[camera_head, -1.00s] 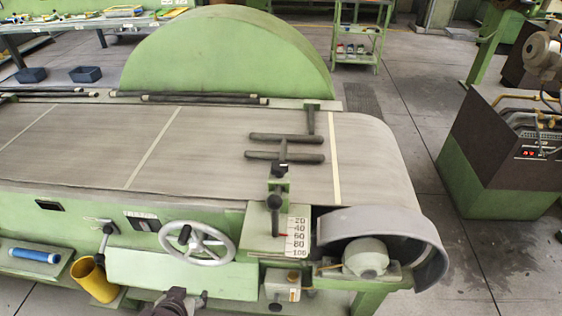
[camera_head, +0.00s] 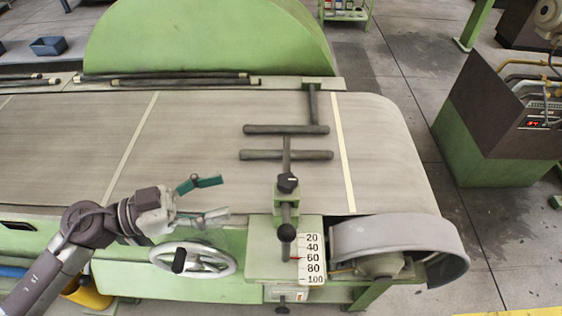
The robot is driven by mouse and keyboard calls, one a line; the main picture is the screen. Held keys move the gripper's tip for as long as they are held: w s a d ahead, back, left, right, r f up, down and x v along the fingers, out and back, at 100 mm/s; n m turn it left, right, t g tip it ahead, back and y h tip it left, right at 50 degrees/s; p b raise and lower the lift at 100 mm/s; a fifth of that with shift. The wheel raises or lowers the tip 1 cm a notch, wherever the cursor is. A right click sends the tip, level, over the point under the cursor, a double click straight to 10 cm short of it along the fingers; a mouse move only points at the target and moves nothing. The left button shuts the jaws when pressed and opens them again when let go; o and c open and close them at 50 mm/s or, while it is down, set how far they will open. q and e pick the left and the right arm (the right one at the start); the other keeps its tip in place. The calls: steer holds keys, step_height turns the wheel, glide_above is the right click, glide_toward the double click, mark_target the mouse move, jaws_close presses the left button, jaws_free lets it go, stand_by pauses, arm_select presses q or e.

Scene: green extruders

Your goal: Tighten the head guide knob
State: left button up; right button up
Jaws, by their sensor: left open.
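The head guide (camera_head: 287,154) is a dark rod with crossbars over the belt, held in a green clamp block (camera_head: 288,196). A black knob (camera_head: 288,183) with a white mark sits on top of the clamp. A black ball-ended handle (camera_head: 287,232) hangs at the front, beside the scale. My left gripper (camera_head: 216,196) is to the left of the clamp, above the handwheel. Its fingers are spread, empty and pointing right, apart from the knob. My right gripper is not in view.
A handwheel (camera_head: 193,260) is below my left gripper. A white number scale (camera_head: 311,259) is right of the ball handle. The grey roller guard (camera_head: 400,240) is at the right end of the conveyor belt (camera_head: 200,125). The belt around the guide is clear.

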arm_select(q)
steer(key=p, duration=0.2)
glide_toward(288, 179)
steer(key=d, duration=0.2)
steer(key=x, duration=0.4)
steer(key=p+x, duration=0.1)
steer(key=x, duration=0.2)
steer(key=shift+w+f, duration=0.3)
steer(key=shift+f, duration=0.05)
steer(key=shift+w+d, duration=0.1)
steer(key=shift+d, duration=0.25)
steer(key=shift+w+d+f, duration=0.1)
steer(key=shift+d, duration=0.05)
steer(key=c, duration=1.2)
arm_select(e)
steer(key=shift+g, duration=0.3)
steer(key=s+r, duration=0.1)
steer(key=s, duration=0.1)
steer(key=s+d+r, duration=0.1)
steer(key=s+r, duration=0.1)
